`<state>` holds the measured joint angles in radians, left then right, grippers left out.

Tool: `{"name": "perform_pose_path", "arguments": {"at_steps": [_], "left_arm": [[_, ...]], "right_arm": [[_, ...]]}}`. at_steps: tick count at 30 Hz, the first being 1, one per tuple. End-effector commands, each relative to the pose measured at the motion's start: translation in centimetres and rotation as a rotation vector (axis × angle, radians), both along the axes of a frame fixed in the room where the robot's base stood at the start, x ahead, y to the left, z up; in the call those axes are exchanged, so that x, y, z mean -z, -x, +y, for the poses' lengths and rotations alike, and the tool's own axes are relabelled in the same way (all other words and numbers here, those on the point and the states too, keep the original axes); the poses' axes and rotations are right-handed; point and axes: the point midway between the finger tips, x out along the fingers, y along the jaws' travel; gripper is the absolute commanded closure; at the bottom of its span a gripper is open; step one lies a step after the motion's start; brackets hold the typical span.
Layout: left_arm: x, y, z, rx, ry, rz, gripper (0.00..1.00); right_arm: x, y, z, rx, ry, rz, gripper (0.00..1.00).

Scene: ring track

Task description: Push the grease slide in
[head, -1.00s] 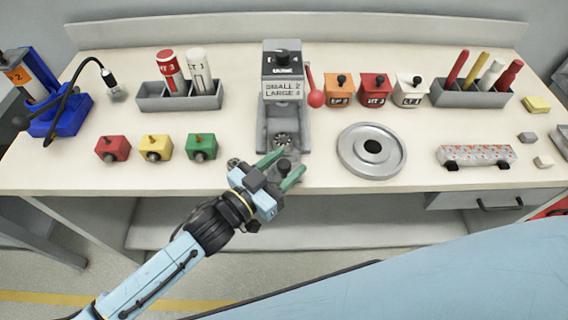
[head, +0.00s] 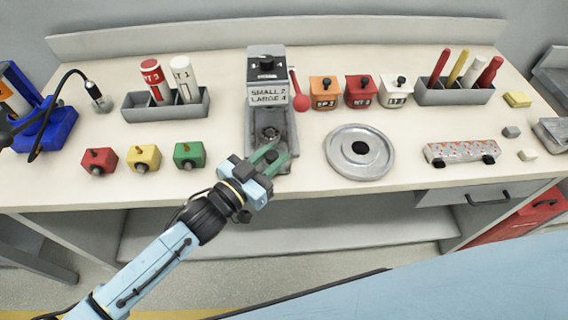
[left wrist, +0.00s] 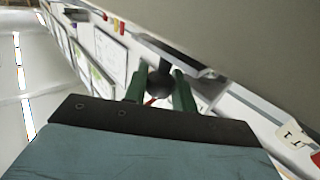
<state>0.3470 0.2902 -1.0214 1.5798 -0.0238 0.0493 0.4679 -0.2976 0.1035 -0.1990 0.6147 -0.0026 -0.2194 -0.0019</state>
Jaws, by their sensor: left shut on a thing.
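The grease station (head: 267,66) stands on the bench, with a "SMALL 2 LARGE 4" label on its front. Its grey grease slide (head: 281,142) sticks out toward me below the label, with a dark bearing ring (head: 269,133) lying on it. My left gripper (head: 274,159) is at the slide's front end, its green fingers closed on the slide's knob. The left wrist view shows this round dark knob (left wrist: 160,84) between the fingers. The fingers and hand partly hide the slide's front end. My right gripper is not in view.
A red-knobbed lever (head: 300,102) sits right of the station. Right of the slide is a round metal plate (head: 335,150); left is a green box (head: 189,160). Three small lidded pots, including an orange one (head: 323,97), stand behind the plate. The bench front edge runs below my gripper.

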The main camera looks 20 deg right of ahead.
Motion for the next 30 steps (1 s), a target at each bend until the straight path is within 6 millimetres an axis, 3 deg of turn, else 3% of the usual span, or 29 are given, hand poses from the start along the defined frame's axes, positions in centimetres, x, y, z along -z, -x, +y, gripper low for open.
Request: {"name": "perform_pose_path", "arguments": {"at_steps": [6, 7, 12, 22, 30], "left_arm": [[0.0, 0.1, 0.1, -0.002, 0.0, 0.0, 1.0], [0.0, 0.1, 0.1, -0.002, 0.0, 0.0, 0.72], [0.0, 0.1, 0.0, 0.0, 0.0, 0.0, 0.54], [0.0, 0.4, 0.4, 0.001, 0.0, 0.001, 0.54], [0.1, 3.1, 4.6, 0.0, -0.002, 0.004, 0.54]], "right_arm": [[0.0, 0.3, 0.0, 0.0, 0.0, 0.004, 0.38], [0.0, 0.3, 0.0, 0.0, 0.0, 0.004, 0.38], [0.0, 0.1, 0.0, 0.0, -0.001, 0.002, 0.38], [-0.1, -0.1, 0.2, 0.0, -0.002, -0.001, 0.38], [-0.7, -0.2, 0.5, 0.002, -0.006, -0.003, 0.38]]}}
